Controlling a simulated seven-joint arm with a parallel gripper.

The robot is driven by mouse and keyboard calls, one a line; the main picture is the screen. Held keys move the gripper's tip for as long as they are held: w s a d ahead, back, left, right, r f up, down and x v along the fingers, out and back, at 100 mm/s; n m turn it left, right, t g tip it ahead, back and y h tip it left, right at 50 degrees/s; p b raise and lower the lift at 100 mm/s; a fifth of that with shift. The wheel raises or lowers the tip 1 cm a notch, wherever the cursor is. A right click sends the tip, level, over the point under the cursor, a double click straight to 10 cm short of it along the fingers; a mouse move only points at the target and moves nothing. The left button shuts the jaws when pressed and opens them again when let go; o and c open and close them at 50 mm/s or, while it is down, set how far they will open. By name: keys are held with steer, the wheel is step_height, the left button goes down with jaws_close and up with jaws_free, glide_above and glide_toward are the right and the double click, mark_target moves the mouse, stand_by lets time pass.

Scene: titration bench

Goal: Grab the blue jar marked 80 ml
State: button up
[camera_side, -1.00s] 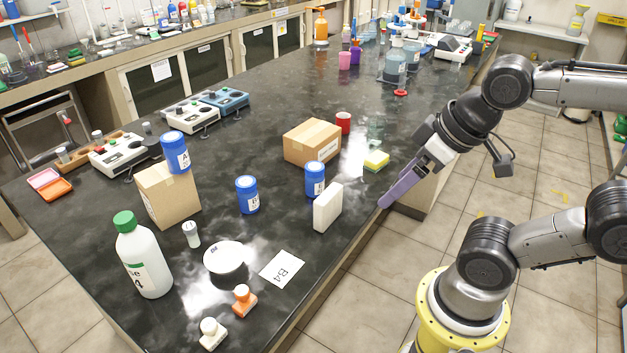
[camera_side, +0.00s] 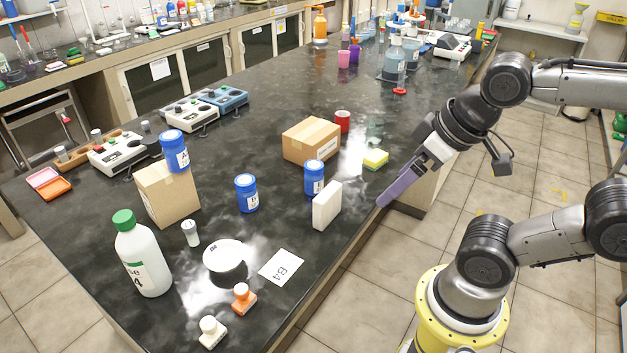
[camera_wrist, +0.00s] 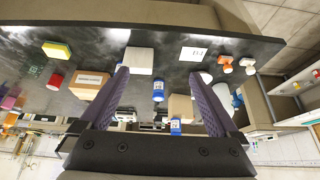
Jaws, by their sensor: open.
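Three blue jars with white labels show in the side view. One jar (camera_side: 174,151) stands on top of a cardboard box (camera_side: 168,194) at the left. A second jar (camera_side: 246,194) stands on the bare bench in the middle. A third jar (camera_side: 314,177) stands just behind a white block (camera_side: 327,206), which hides part of it. The labels are too small to read, so I cannot tell which is marked 80 ml. My gripper (camera_side: 383,202) is at the bench's right edge, apart from all jars. In the wrist view its two purple fingers are spread and empty, with a blue jar (camera_wrist: 158,90) seen between them.
Bench behind the middle jar is clear.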

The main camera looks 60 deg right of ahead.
steer(key=w+r+m, duration=0.5)
steer(key=m, duration=0.4)
steer(key=m+g, duration=0.6)
steer(key=m, duration=0.6)
glide_above(317, 164)
step_height(317, 164, down, 11)
steer(key=shift+w+r, duration=0.1)
steer(key=shift+r, duration=0.1)
step_height(317, 164, down, 7)
steer(key=shift+r, duration=0.1)
steer(key=shift+w+a+f, duration=0.1)
steer(key=shift+f, duration=1.5)
steer(key=shift+w+a+f, duration=0.1)
steer(key=shift+f, duration=1.5)
steer(key=c, duration=1.5)
